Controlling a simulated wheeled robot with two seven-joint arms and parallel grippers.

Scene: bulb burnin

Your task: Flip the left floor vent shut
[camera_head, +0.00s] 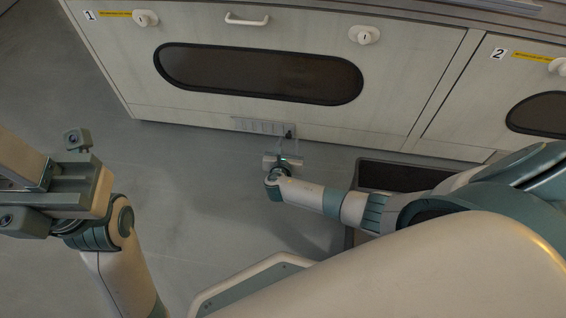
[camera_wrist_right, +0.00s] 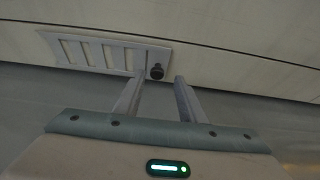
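The left floor vent (camera_head: 262,127) is a pale slotted plate low on the front of cabinet 1, just above the floor. It also shows in the right wrist view (camera_wrist_right: 90,53), with several upright light-grey slots. A small dark knob (camera_wrist_right: 157,72) sits at the plate's right end. My right gripper (camera_head: 287,147) is open in front of the knob. In the wrist view its two fingers (camera_wrist_right: 160,90) stand apart, with the knob just beyond and between their tips; contact cannot be told. My left gripper (camera_head: 60,190) is at the far left, away from the vent, its opening unclear.
Cabinet 1 (camera_head: 110,55) has a dark oval window (camera_head: 260,74), a handle (camera_head: 247,19) and white knobs (camera_head: 145,18). Cabinet 2 (camera_head: 470,90) is at the right. A dark open-topped bin (camera_head: 400,177) stands beside my right arm.

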